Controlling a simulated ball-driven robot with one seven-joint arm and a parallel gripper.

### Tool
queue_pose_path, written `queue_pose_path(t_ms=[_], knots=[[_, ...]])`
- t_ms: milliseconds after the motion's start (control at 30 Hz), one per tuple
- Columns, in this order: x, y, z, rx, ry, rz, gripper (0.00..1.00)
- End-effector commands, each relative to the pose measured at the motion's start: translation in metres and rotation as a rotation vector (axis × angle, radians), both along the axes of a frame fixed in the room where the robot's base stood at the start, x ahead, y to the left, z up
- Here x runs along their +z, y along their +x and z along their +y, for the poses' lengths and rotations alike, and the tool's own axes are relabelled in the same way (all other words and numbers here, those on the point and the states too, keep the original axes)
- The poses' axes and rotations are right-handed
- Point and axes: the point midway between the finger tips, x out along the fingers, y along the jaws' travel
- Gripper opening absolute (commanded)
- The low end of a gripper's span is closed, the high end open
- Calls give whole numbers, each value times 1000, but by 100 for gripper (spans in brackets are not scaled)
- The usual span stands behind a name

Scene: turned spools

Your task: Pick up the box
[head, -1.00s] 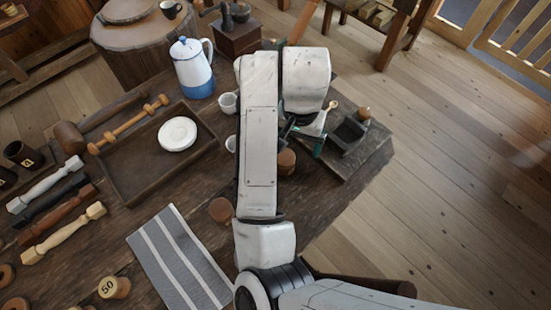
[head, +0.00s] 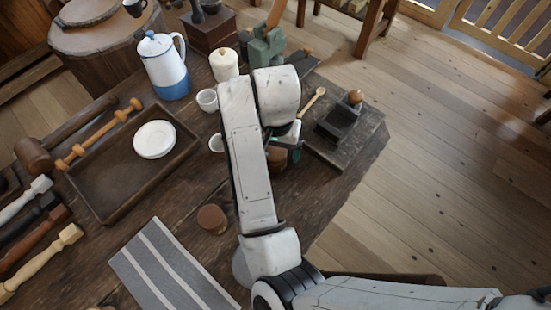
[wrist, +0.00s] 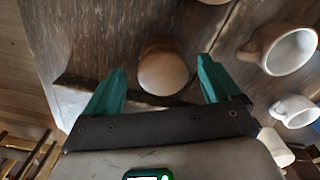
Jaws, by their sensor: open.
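A round brown wooden piece, which I take to be the box (wrist: 164,72), stands upright between the two teal fingers of my gripper (wrist: 160,66) in the wrist view. A gap shows on each side, and neither finger touches it. I cannot tell whether the fingertips are level with it or still above it. In the head view my wrist covers much of the box (head: 277,158), and my gripper (head: 284,150) is partly hidden there. The gripper is open and empty.
White cups (head: 207,99) stand left of my gripper. A dark plane-like tool (head: 338,122) and a wooden spoon (head: 314,100) lie to its right, near the table edge. A brown round piece (head: 212,219) and a striped cloth (head: 165,270) lie nearer. A tray (head: 105,205) holds a white dish.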

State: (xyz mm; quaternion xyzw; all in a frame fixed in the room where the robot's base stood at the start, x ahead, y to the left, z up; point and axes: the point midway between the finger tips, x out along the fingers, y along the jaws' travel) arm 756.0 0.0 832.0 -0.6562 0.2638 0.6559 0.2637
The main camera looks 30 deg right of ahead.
Motion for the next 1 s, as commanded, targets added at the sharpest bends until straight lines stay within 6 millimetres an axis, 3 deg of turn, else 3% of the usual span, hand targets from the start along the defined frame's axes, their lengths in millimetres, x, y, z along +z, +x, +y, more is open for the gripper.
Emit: queue_pose_path(t_ms=[300, 600, 1000], knots=[[-41, 4, 0, 1, 0, 1, 90], [-45, 4, 0, 1, 0, 0, 89], [-45, 4, 0, 1, 1, 1, 51]])
